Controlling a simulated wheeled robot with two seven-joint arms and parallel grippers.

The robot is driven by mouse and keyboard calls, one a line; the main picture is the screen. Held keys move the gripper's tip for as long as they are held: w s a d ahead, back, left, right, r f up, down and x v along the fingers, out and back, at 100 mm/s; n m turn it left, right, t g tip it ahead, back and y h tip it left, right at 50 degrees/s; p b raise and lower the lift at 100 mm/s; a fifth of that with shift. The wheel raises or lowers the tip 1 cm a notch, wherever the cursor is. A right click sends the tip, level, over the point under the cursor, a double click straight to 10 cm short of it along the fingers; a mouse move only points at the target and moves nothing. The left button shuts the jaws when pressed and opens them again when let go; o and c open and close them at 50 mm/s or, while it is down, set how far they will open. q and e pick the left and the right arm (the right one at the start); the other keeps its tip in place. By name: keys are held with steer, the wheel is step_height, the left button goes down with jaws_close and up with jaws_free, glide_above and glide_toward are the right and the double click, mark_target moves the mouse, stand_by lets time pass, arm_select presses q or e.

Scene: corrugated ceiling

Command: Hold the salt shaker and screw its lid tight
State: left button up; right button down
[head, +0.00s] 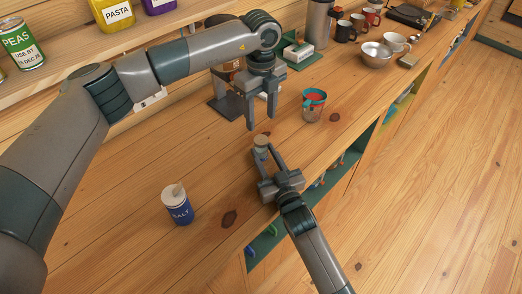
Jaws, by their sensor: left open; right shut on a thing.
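The salt shaker (261,153) is a small pale container with a tan-brown lid (261,140) on top. It looks upright. My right gripper (263,153) comes from the lower right and is shut on the shaker's body, below the lid. How tightly the lid sits cannot be told. My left gripper (260,120) points down, open and empty, a little above and behind the lid, apart from it in the picture. The lower part of the shaker is partly hidden by the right fingers.
A blue and white SALT canister (178,208) stands on the wooden counter (130,190) at left. A teal-and-red cup (313,105) stands right of my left gripper. The counter's front edge drops to open shelves at right.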

mark_target(261, 139)
arm_select(q)
steer(key=shift+n, duration=0.5)
steer(key=shift+f, duration=0.15)
steer(key=shift+f, duration=3.85)
steer(key=c, duration=1.1)
